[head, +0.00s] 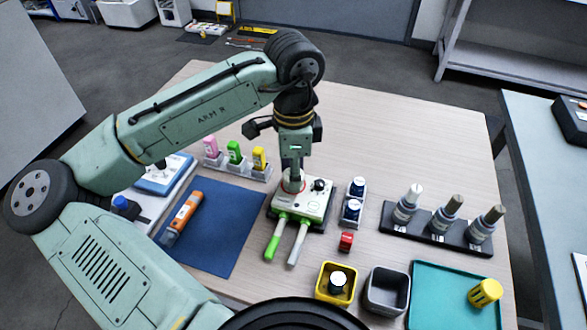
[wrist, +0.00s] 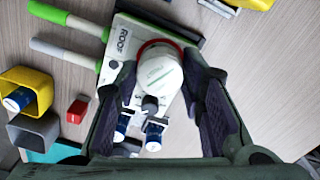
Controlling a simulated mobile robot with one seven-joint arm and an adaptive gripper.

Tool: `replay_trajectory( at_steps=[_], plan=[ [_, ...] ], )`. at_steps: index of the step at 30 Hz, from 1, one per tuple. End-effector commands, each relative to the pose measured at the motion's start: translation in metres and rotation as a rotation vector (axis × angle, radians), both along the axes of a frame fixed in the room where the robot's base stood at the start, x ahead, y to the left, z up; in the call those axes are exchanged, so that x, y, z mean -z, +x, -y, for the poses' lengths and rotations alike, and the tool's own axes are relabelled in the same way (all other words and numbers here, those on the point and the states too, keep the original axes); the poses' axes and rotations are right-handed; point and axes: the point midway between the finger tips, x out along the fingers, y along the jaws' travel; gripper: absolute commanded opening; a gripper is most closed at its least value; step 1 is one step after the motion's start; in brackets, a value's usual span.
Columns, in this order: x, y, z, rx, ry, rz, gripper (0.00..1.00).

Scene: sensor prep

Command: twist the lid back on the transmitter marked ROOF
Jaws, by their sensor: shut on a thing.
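The transmitter (head: 313,209) is a pale box near the middle of the table, with its ROOF label readable in the wrist view (wrist: 123,38). A round white lid (wrist: 160,70) sits over a red ring (wrist: 147,44) on its top. My gripper (head: 293,176) points straight down onto the lid. In the wrist view its dark fingers (wrist: 160,82) stand on both sides of the lid, shut on it. The fingers hide part of the lid's edge, and I cannot tell how far it is screwed down. A green-handled (head: 274,237) and a white-handled rod (head: 298,243) extend from the transmitter's front.
A yellow bin (head: 323,290), grey bin (head: 374,303) and teal tray (head: 440,305) line the front. Several bottles (head: 447,212) stand right. A blue mat (head: 225,235) lies left.

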Motion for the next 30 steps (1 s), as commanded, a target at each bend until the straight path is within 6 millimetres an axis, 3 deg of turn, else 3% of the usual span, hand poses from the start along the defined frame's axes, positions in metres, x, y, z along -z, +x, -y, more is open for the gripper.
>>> replay_trajectory(
  at_steps=[30],
  plan=[
    [0.0095,0.0001,0.0000,0.000,0.000,0.000,0.20]
  ],
)
